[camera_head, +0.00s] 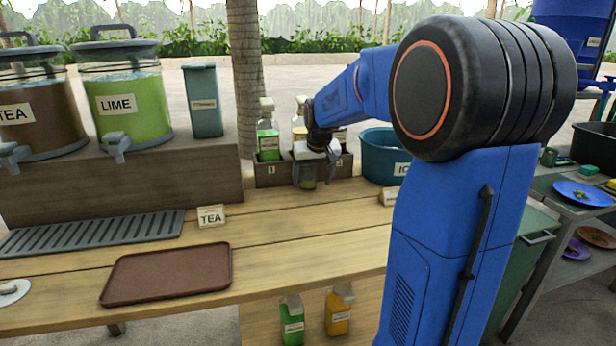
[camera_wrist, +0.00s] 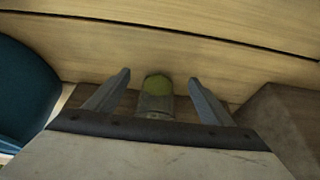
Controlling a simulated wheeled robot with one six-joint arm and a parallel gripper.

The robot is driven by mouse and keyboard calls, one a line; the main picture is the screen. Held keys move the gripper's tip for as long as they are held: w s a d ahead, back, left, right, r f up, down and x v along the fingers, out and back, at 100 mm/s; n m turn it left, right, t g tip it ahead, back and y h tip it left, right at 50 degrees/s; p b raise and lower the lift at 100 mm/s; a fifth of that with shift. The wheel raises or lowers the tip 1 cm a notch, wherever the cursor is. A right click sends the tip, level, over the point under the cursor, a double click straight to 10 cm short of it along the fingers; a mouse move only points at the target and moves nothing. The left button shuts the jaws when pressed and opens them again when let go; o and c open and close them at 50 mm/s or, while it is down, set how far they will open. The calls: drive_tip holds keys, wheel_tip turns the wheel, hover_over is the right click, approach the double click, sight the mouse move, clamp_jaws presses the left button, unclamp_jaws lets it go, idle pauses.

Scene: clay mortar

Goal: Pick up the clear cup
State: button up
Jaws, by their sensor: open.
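A small clear cup (camera_head: 309,183), greenish inside, stands on the wooden counter in front of the bottle rack, below my gripper (camera_head: 308,172). In the wrist view the cup (camera_wrist: 157,100) shows between the two fingers of my gripper (camera_wrist: 159,80), with a yellow-green top and a greyish, see-through body. The fingers are apart, with a gap on each side of the cup. My gripper points downward and is open. It partly hides the cup in the head view, and I cannot tell how far the fingertips are from the counter.
A wooden rack (camera_head: 270,172) with bottles stands close behind the cup. A teal ice tub (camera_head: 378,165) is just right of it.

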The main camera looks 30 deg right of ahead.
sight(308, 175)
drive_tip(key=w, duration=0.1)
drive_tip(key=w+d, duration=0.1)
drive_tip(key=w, duration=0.3)
drive_tip(key=shift+d+f, duration=0.25)
drive_tip(key=shift+f, duration=0.3)
drive_tip(key=c, duration=1.2)
